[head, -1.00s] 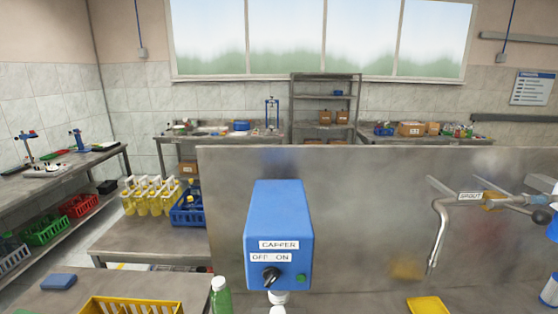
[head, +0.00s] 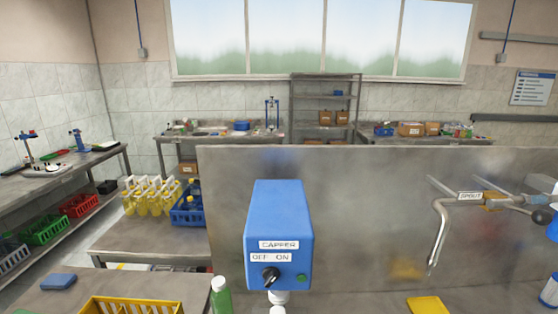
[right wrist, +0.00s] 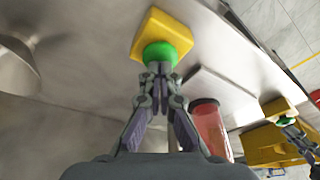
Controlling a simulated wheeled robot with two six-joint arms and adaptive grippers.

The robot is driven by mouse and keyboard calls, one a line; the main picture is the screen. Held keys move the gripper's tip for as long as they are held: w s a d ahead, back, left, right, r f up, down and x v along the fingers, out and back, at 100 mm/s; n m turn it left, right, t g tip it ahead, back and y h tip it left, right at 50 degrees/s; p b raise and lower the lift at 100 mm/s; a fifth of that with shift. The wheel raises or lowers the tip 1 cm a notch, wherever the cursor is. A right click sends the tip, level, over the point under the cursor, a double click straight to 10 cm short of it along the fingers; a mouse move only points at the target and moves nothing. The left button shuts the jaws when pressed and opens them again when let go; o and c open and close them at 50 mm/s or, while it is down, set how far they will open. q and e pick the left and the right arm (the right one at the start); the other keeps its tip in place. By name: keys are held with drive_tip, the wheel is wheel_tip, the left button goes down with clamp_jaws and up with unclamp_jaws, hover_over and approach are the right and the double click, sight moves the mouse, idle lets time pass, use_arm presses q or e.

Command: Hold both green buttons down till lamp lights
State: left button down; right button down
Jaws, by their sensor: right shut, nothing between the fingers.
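In the right wrist view a round green button (right wrist: 158,52) sits on a yellow box (right wrist: 165,30). My right gripper (right wrist: 160,72) is shut and empty, its fingertips at the near edge of this button. They look to be touching it; I cannot tell how far it is pressed. A second, smaller yellow box (right wrist: 280,107) with a green button (right wrist: 285,121) shows at the right. My left gripper (right wrist: 294,131) seems to reach to that button, too small to read its jaws. Neither gripper shows in the head view. No lit lamp is evident.
The blue capper box (head: 278,225) with a black switch stands ahead, a green bottle (head: 221,295) beside it. A metal spout (head: 438,225) hangs at right above a yellow flat piece (head: 427,305). A red container (right wrist: 210,128) is near my right fingers.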

drive_tip(key=shift+f, duration=0.35)
drive_tip(key=shift+r, duration=0.1)
idle(0.6)
use_arm(q)
drive_tip(key=shift+f, duration=0.2)
idle(0.8)
drive_tip(key=shift+f, duration=0.35)
use_arm(e)
drive_tip(key=shift+f, duration=0.55)
use_arm(q)
drive_tip(key=shift+s, duration=0.1)
drive_tip(key=shift+s+f, duration=0.1)
drive_tip(key=shift+f, duration=0.1)
use_arm(e)
drive_tip(key=shift+s+f, duration=0.15)
drive_tip(key=shift+s, duration=0.05)
